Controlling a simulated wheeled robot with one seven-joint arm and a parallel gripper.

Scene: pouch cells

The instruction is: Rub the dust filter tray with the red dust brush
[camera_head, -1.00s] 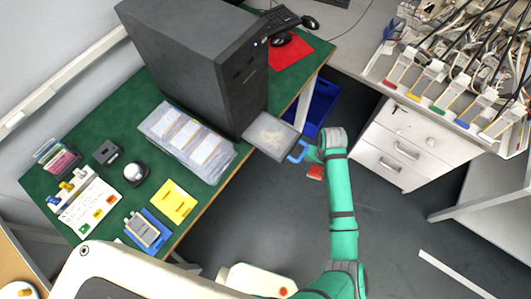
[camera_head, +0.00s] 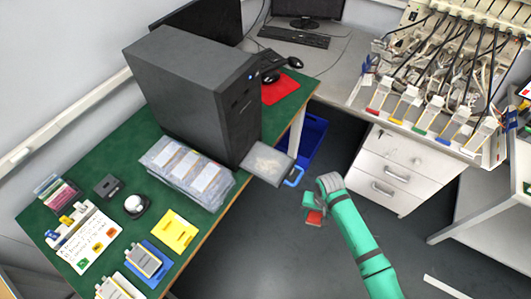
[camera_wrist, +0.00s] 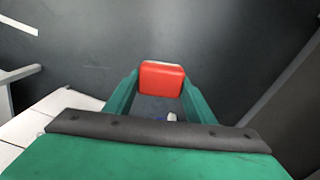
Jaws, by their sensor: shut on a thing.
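The dust filter tray (camera_head: 268,163) is a grey, shallow tray with a pale dusty patch and a blue handle (camera_head: 294,176). It juts out at the foot of the black computer tower, over the green table's edge. My gripper (camera_head: 312,208) is in front of the tray and to its right, apart from it, over the dark floor. It is shut on the red dust brush (camera_head: 314,217). In the wrist view the red brush (camera_wrist: 162,79) sits between the two green fingers. Its bristles cannot be made out.
The black computer tower (camera_head: 195,95) stands behind the tray. Bagged pouch cells (camera_head: 187,170), a yellow tray (camera_head: 174,232) and small items lie on the green table (camera_head: 150,204). A blue bin (camera_head: 305,141) is under the table. White drawers (camera_head: 395,178) stand to the right.

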